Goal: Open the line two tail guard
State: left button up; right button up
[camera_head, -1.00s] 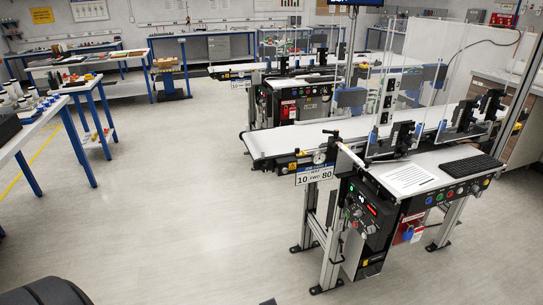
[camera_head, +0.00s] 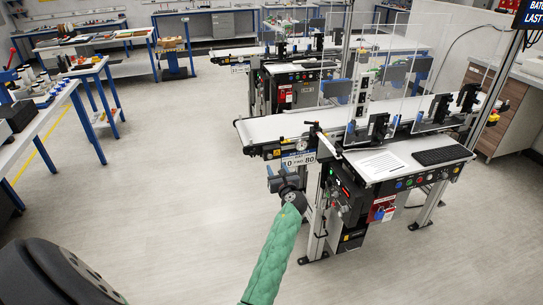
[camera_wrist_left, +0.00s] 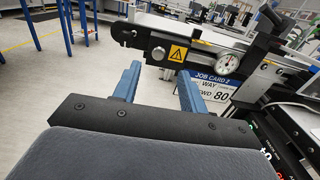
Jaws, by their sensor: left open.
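The near conveyor, line two (camera_head: 262,131), carries a JOB CARD 2 sign (camera_head: 299,159). Its tail end is at the left. In the left wrist view, the black side plate (camera_wrist_left: 150,42) at that end has a yellow warning label (camera_wrist_left: 178,53) and a round dial (camera_wrist_left: 228,62). I cannot clearly tell which part is the tail guard. My left gripper (camera_head: 276,177) is just below the tail end, left of the stand's leg. Its blue fingers (camera_wrist_left: 157,76) are apart and empty, in front of the side plate. My right gripper is not in view.
The control panel (camera_head: 358,195) stands just right of my left gripper. A paper sheet (camera_head: 380,163) and keyboard (camera_head: 442,155) lie on the shelf. A second conveyor (camera_head: 240,56) stands behind. A blue-legged bench (camera_head: 50,115) is at the left. Floor between is clear.

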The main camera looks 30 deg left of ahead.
aim_at(270, 157)
pick_arm(q)
jog(key=p+x, duration=0.2)
jog(key=x, duration=0.4)
jog(key=shift+w+a, duration=0.2)
jog(key=shift+a, duration=0.1)
jog(key=shift+w+a+f+p, duration=0.1)
jog(key=shift+w+a+p, duration=0.2)
jog(key=shift+a, duration=0.1)
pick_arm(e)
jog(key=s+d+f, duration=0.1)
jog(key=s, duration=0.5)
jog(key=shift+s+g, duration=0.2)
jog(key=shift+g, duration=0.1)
pick_arm(q)
grip_shut()
